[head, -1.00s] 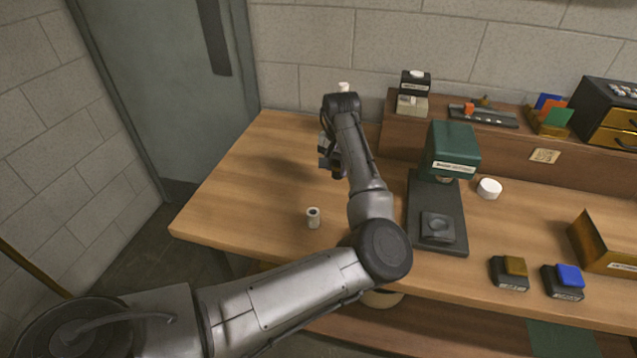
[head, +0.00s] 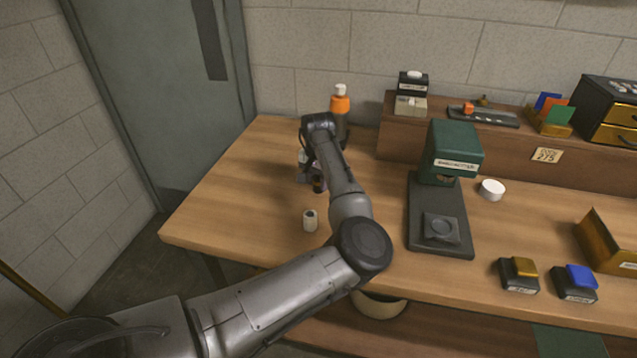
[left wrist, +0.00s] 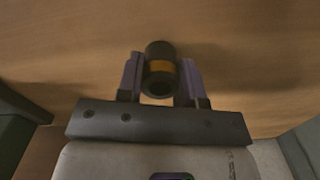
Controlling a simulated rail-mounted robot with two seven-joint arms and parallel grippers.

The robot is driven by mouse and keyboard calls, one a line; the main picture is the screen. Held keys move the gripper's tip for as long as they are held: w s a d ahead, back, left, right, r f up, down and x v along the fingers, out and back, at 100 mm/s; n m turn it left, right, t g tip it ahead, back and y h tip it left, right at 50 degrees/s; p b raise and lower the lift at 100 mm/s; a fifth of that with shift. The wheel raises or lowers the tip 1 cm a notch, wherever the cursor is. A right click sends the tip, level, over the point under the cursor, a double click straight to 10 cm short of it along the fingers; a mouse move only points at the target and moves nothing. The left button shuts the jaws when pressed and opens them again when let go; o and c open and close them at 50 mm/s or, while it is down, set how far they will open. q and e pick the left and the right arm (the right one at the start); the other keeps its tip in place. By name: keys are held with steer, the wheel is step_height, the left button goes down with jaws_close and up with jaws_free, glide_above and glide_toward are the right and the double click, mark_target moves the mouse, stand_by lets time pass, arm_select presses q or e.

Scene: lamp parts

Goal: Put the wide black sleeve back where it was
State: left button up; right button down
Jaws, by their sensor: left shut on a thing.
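My left gripper (head: 316,181) is over the left part of the wooden table. In the left wrist view my left gripper (left wrist: 161,80) is shut on the black sleeve (left wrist: 160,52), a short dark cylinder with an orange-brown band and a dark opening at its near end. In the head view the sleeve (head: 319,187) shows only as a small dark piece under the gripper. I cannot tell whether it touches the table. My right gripper is not in view.
An orange bottle with a white cap (head: 340,104) stands behind my arm. A green press (head: 452,150) on a dark base and a white round cap (head: 492,189) are to the right.

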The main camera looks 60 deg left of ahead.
arm_select(q)
steer(key=shift+r, duration=0.1)
steer(key=shift+p, duration=0.3)
steer(key=o, duration=1)
steer(key=shift+c, duration=0.2)
step_height(320, 180, up, 11)
steer(key=p, duration=0.4)
steer(key=shift+f, duration=0.2)
steer(key=shift+r+p, duration=0.35)
steer(key=shift+r, duration=0.4)
